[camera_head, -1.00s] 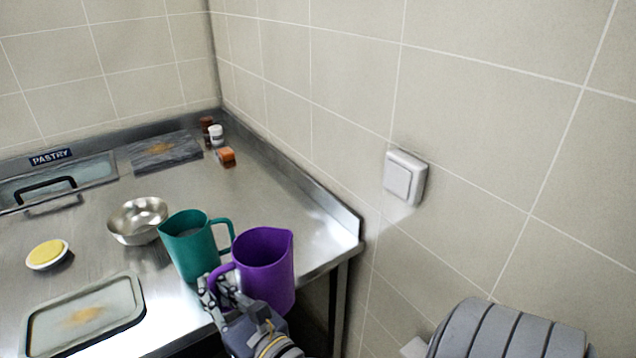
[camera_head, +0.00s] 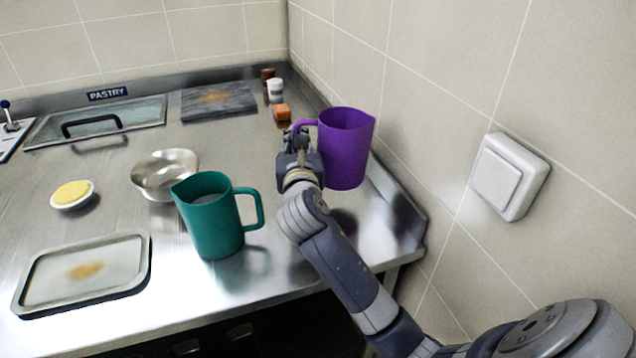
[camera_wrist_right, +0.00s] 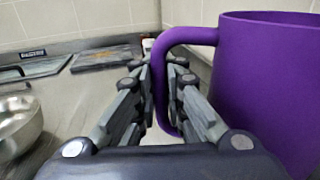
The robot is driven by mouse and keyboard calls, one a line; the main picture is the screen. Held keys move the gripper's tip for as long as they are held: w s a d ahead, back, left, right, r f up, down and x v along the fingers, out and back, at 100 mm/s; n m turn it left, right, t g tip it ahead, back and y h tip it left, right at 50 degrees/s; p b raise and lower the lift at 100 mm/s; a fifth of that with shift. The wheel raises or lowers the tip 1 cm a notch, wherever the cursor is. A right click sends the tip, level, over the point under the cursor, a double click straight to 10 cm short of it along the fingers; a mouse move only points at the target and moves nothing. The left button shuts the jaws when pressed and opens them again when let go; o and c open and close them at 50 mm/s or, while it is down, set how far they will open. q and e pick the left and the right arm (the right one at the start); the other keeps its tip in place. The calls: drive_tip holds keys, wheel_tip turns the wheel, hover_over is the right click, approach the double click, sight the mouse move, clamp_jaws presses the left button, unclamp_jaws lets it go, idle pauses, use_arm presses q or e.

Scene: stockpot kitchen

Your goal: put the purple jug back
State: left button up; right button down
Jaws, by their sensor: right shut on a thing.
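The purple jug (camera_head: 346,150) is upright, held by its handle in my right gripper (camera_head: 298,142), above the right part of the steel counter. A soft dark patch shows on the counter below it. In the right wrist view the jug (camera_wrist_right: 268,85) fills the right side, and the fingers of my right gripper (camera_wrist_right: 160,92) are closed around its handle. The teal jug (camera_head: 212,222) stands on the counter to the left of my right forearm, its handle toward the right. My left gripper is out of view.
A metal bowl (camera_head: 166,174), a yellow-topped dish (camera_head: 72,194) and a tray (camera_head: 148,262) are on the counter's left. The tiled wall (camera_head: 440,60) bounds the right.

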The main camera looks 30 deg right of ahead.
drive_tip(key=f, duration=0.2)
drive_tip(key=shift+s+a+f, duration=0.15)
drive_tip(key=shift+a+f, duration=0.05)
drive_tip(key=shift+f, duration=0.5)
drive_tip(key=shift+d+f+b, duration=0.1)
drive_tip(key=shift+f+b, duration=0.2)
drive_tip(key=shift+f, duration=0.05)
wheel_tip(320, 180, down, 3)
drive_tip(key=shift+f+b, duration=0.1)
drive_tip(key=shift+b, duration=0.3)
drive_tip(key=shift+f, duration=0.1)
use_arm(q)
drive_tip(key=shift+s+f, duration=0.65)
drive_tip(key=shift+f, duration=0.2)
use_arm(e)
drive_tip(key=c, duration=1.7)
unclamp_jaws()
drive_tip(key=shift+o, duration=0.2)
